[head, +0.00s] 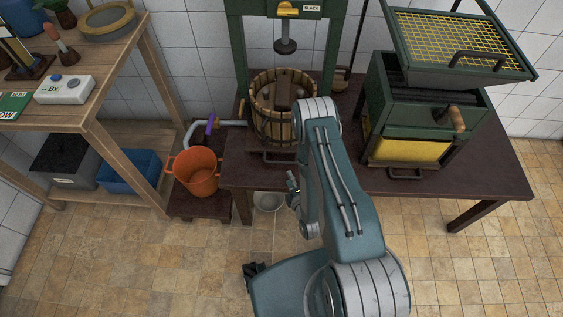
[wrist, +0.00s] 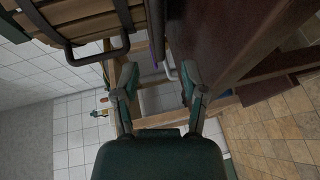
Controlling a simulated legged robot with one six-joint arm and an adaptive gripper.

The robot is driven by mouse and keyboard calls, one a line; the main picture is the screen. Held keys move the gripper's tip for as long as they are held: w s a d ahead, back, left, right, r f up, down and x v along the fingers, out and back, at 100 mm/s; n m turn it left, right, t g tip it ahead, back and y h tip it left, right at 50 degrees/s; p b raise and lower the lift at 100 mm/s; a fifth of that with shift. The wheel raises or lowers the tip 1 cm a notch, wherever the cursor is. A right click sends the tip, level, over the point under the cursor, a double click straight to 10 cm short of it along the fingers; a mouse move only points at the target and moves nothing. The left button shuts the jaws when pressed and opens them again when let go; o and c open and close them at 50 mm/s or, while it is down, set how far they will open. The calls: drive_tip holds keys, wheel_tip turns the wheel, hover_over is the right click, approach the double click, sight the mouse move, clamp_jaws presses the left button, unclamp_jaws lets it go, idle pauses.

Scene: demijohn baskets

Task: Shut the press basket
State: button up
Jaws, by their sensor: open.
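The press basket (head: 270,125) is a round tub of wooden slats with dark metal hoops. It stands under the screw of the green press frame (head: 238,50) on the dark table. My forearm covers its right side, so I cannot tell whether it is fully closed. Dark wooden pieces show inside it. Slatted wood, apparently the basket (wrist: 80,20), fills the upper left of the wrist view, with a dark U-shaped handle (wrist: 98,52) below it.
A green crusher (head: 420,105) with a yellow mesh hopper stands right on the table (head: 490,185). An orange bucket (head: 197,172) sits on a low stool to the left. A wooden shelf (head: 130,70) stands farther left. The front floor (head: 180,260) is clear.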

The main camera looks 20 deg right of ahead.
sight(281, 163)
drive_tip(key=x, duration=0.8)
drive_tip(key=shift+w, duration=0.4)
drive_tip(key=shift+f, duration=0.1)
clamp_jaws()
